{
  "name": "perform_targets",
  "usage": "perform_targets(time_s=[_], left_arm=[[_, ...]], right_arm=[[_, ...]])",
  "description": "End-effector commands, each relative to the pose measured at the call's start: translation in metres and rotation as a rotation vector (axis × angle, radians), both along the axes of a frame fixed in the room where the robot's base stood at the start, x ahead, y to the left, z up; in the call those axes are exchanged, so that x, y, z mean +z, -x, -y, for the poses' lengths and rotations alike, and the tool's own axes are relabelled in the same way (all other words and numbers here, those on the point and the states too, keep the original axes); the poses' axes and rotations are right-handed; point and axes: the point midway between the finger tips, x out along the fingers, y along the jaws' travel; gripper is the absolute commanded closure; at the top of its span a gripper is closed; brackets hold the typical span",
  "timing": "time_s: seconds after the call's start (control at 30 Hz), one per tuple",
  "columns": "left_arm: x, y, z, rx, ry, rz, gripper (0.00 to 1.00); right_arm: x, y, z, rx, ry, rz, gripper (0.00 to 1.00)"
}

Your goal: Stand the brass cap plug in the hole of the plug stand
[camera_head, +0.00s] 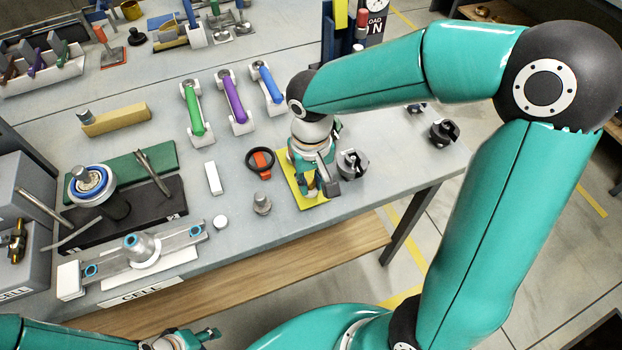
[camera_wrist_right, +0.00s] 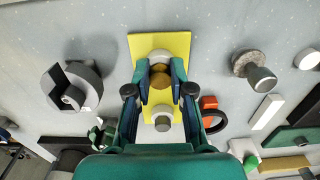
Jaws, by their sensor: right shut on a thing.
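My right gripper (camera_head: 312,188) points down over a yellow plate (camera_head: 316,203) at the table's front right. In the right wrist view, its fingers (camera_wrist_right: 160,78) are shut on the brass cap plug (camera_wrist_right: 161,80), whose round brass face shows between them. A pale round piece (camera_wrist_right: 160,55) on the yellow plate (camera_wrist_right: 144,45) shows just beyond the plug; it may be the plug stand, and its hole is hidden. Whether the plug touches it cannot be told. My left gripper (camera_head: 195,340) is at the bottom edge of the head view, partly cut off, its opening unclear.
A grey-capped pale round piece (camera_wrist_right: 162,120) sits on the yellow plate. A dark slotted fitting (camera_head: 352,164) stands close right of my right gripper. A grey knobbed plug (camera_head: 262,204) and a black-and-orange ring (camera_head: 261,162) lie to its left. The plate's near side is close to the table edge.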

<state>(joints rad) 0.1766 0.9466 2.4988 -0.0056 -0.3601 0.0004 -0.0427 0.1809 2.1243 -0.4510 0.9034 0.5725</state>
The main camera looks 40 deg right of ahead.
Motion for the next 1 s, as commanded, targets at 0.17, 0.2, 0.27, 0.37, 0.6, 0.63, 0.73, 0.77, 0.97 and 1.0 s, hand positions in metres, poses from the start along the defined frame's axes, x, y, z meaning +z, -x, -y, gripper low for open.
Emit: perform_targets(time_s=[0.17, 0.2, 0.27, 0.37, 0.6, 0.63, 0.73, 0.77, 0.97, 1.0], left_arm=[[-0.0009, 0.0000, 0.0000, 0.000, 0.000, 0.000, 0.56], [-0.0017, 0.0000, 0.0000, 0.000, 0.000, 0.000, 0.56], [-0.0031, 0.0000, 0.0000, 0.000, 0.000, 0.000, 0.56], [-0.0050, 0.0000, 0.0000, 0.000, 0.000, 0.000, 0.56], [-0.0038, 0.0000, 0.0000, 0.000, 0.000, 0.000, 0.56], [-0.0038, 0.0000, 0.0000, 0.000, 0.000, 0.000, 0.56], [-0.0038, 0.0000, 0.0000, 0.000, 0.000, 0.000, 0.56], [-0.0038, 0.0000, 0.0000, 0.000, 0.000, 0.000, 0.56], [-0.0032, -0.0001, 0.0000, 0.000, 0.000, 0.000, 0.56], [-0.0032, -0.0001, 0.0000, 0.000, 0.000, 0.000, 0.56]], right_arm=[[-0.0007, 0.0000, 0.0000, 0.000, 0.000, 0.000, 1.00], [-0.0014, 0.0000, 0.0000, 0.000, 0.000, 0.000, 1.00], [-0.0026, 0.0000, 0.0000, 0.000, 0.000, 0.000, 1.00], [-0.0040, -0.0001, 0.0000, 0.000, 0.000, 0.000, 1.00], [-0.0030, 0.0000, 0.0000, 0.000, 0.000, 0.000, 0.49], [-0.0030, 0.0000, 0.0000, 0.000, 0.000, 0.000, 0.49], [-0.0030, 0.0001, 0.0000, 0.000, 0.000, 0.000, 0.49], [-0.0030, 0.0001, 0.0000, 0.000, 0.000, 0.000, 0.49], [0.0025, -0.0005, 0.0002, 0.000, 0.001, 0.002, 0.49], [0.0060, -0.0010, 0.0003, 0.000, 0.001, 0.003, 0.49]])
